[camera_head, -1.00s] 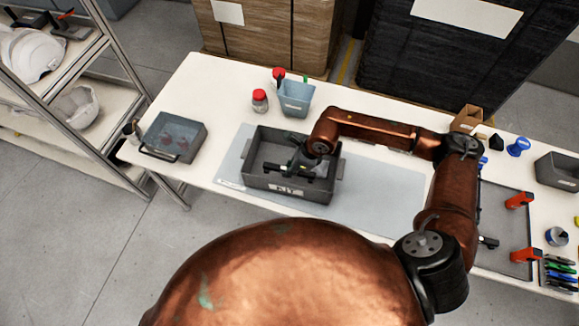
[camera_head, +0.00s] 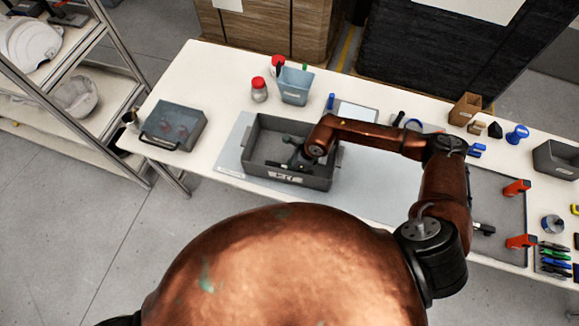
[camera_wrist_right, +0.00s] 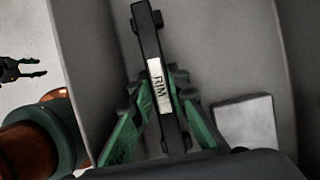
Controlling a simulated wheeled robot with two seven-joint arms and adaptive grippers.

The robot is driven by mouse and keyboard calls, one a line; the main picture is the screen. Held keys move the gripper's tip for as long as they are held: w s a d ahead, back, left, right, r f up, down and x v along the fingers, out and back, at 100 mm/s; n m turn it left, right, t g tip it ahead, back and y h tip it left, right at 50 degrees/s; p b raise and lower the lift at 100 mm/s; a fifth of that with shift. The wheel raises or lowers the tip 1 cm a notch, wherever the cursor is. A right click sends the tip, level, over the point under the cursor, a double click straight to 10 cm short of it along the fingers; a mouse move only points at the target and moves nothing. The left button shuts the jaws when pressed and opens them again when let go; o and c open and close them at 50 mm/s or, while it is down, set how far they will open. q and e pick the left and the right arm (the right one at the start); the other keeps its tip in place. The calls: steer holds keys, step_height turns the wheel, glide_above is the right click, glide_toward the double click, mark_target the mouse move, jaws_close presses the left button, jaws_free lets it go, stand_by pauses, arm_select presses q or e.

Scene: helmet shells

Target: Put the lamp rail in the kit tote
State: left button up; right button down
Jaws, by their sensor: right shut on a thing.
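The kit tote (camera_head: 316,183) is a dark grey open box with a KIT label on the table's front middle. My right gripper (camera_head: 297,163) reaches inside it. In the right wrist view my right gripper's green fingers (camera_wrist_right: 158,100) are shut on the lamp rail (camera_wrist_right: 147,28), a black bar with a white label reading RIM. The rail lies within the tote's walls; I cannot tell whether it touches the floor. My left gripper does not show in the head view. A small dark pronged shape at the wrist view's left edge is unclear.
A lidded blue-grey box (camera_head: 172,127) stands at the left. A blue bin (camera_head: 295,88) and a red-capped jar (camera_head: 259,92) stand behind the tote. A grey tray (camera_head: 500,205) with orange tools lies at the right. A pale flat piece (camera_wrist_right: 245,118) shows beside the rail.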

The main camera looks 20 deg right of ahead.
steer(key=c, duration=1.8)
jaws_free()
steer(key=shift+c, duration=0.2)
steer(key=v, duration=1.2)
steer(key=shift+s+a, duration=0.1)
